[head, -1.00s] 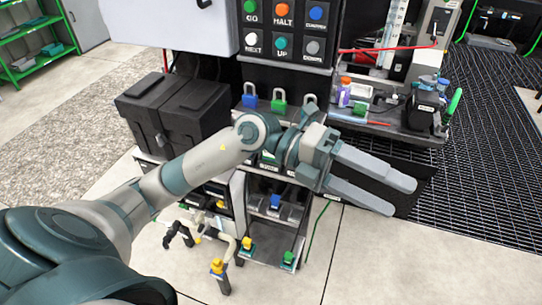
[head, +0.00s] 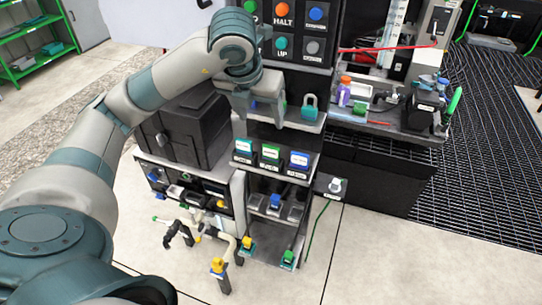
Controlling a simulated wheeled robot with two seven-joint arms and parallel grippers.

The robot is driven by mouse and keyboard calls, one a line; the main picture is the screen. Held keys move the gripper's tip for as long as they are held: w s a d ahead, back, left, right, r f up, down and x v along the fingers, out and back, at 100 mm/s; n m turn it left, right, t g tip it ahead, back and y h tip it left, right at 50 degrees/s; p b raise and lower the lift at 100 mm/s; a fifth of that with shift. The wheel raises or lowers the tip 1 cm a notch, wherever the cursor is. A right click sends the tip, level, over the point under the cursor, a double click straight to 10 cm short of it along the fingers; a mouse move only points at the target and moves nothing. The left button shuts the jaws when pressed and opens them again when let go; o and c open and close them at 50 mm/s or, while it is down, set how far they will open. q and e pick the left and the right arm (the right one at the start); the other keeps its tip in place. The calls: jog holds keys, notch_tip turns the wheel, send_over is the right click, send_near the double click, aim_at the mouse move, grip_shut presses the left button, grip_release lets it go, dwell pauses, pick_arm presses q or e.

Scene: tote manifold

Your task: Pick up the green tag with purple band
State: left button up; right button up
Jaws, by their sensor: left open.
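Three small tags with white labels stand in a row on the middle shelf of the black rack: a teal one (head: 243,151), a green one (head: 270,155) and a blue one (head: 299,161). I cannot make out a purple band on the green one. My left gripper (head: 260,115) is open, fingers pointing down, at the shelf above these tags. It hides most of that shelf's left part, where a blue and a green padlock stood. I cannot tell whether it touches anything. My right gripper is not in view.
A teal padlock (head: 309,107) stands right of my left gripper. Above is a panel of coloured buttons (head: 300,38). Black boxes (head: 190,130) stand left. A side shelf (head: 395,128) with bottles and tools is right. Valve pipes (head: 220,268) stand below. Floor at the right front is clear.

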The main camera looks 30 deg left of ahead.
pick_arm(q)
jog(key=shift+f, duration=0.1)
jog(key=p, duration=0.3)
send_over(271, 147)
jog(key=s, duration=0.2)
notch_tip(271, 147, down, 10)
jog(key=shift+w+f, duration=0.35)
jog(key=shift+f, duration=0.2)
jog(key=shift+w+f+p, duration=0.15)
jog(key=shift+f+p, duration=0.4)
jog(key=shift+p, duration=0.3)
jog(key=p+x, duration=0.2)
jog(key=x, duration=0.1)
jog(key=shift+d+f, duration=0.1)
jog(key=shift+f, duration=0.5)
